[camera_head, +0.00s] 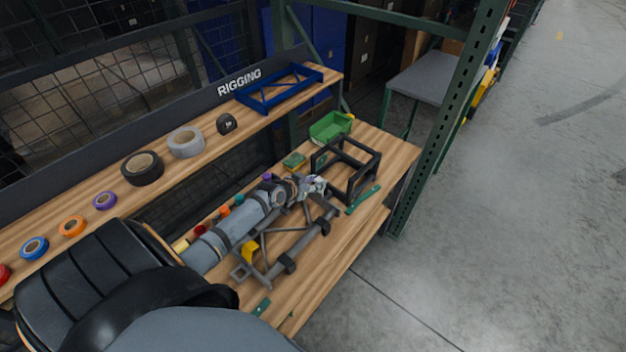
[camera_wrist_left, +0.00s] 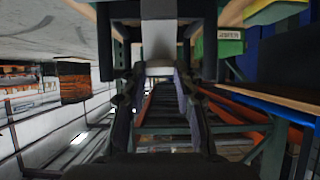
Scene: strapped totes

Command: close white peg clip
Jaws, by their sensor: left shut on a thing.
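My left gripper (camera_head: 312,187) is at the end of my grey arm, low over the wooden workbench, beside the near left side of a black open frame (camera_head: 344,168). A small white piece (camera_head: 319,184) shows at its fingertips and looks like the white peg clip. In the left wrist view the white clip (camera_wrist_left: 158,42) stands between the fingers (camera_wrist_left: 160,75), which are shut on it. A dark bar lies across behind the clip there. Whether the clip itself is open or closed cannot be told. My right gripper is not in view.
A green bin (camera_head: 331,126) stands behind the black frame, and a green strip (camera_head: 363,199) lies in front of it. A grey tube stand (camera_head: 285,250) is close under my arm. Tape rolls (camera_head: 186,142) and a blue frame (camera_head: 280,87) sit on the upper shelf. The aisle floor is clear.

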